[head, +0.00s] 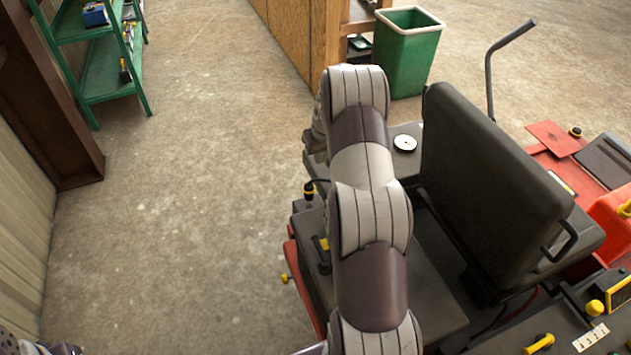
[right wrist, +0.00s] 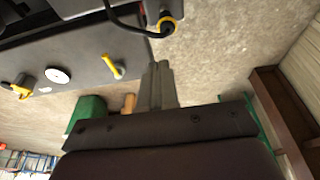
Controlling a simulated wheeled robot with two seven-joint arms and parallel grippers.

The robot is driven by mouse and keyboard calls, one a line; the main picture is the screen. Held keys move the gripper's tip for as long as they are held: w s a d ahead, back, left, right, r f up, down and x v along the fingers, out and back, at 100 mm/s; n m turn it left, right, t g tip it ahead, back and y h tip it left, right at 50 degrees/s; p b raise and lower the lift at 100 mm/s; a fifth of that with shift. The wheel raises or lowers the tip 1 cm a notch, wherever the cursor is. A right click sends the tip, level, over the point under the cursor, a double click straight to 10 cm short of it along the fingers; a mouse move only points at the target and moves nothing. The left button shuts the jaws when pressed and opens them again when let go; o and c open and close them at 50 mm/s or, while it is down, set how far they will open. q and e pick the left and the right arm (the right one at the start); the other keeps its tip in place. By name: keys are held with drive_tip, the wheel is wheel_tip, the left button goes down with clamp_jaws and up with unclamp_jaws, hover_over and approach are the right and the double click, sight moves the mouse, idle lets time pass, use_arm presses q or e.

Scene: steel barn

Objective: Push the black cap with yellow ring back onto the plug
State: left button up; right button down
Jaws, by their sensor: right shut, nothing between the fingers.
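The black cap with a yellow ring (head: 308,189) is at the left edge of the dark machine deck, with a thin black cable beside it. In the right wrist view a black part with a yellow ring (right wrist: 167,25) and a curved black cable looks like the same cap. I cannot tell how it sits on the plug, which I cannot make out separately. My right gripper (right wrist: 157,66) is shut and empty, its fingertips just below the ring in that picture, apparently apart from it. In the head view my right arm hides most of this gripper.
The black seat (head: 492,185) stands right of my right arm. A white disc (head: 405,143) lies on the deck behind. A green bin (head: 404,52) and a green shelf (head: 108,65) stand farther back. The concrete floor left of the machine is clear.

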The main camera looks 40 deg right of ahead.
sight(314, 187)
drive_tip(key=x, duration=0.4)
drive_tip(key=p+x, duration=0.1)
drive_tip(key=x, duration=0.4)
drive_tip(key=s+p+x, duration=0.1)
drive_tip(key=x, duration=0.4)
drive_tip(key=shift+a+f, duration=0.1)
drive_tip(key=shift+a, duration=0.2)
wheel_tip(314, 187, down, 4)
drive_tip(key=b, duration=0.4)
drive_tip(key=shift+s+a+r, duration=0.1)
drive_tip(key=shift+s+r, duration=0.1)
drive_tip(key=shift+r, duration=0.1)
drive_tip(key=shift+f, duration=0.1)
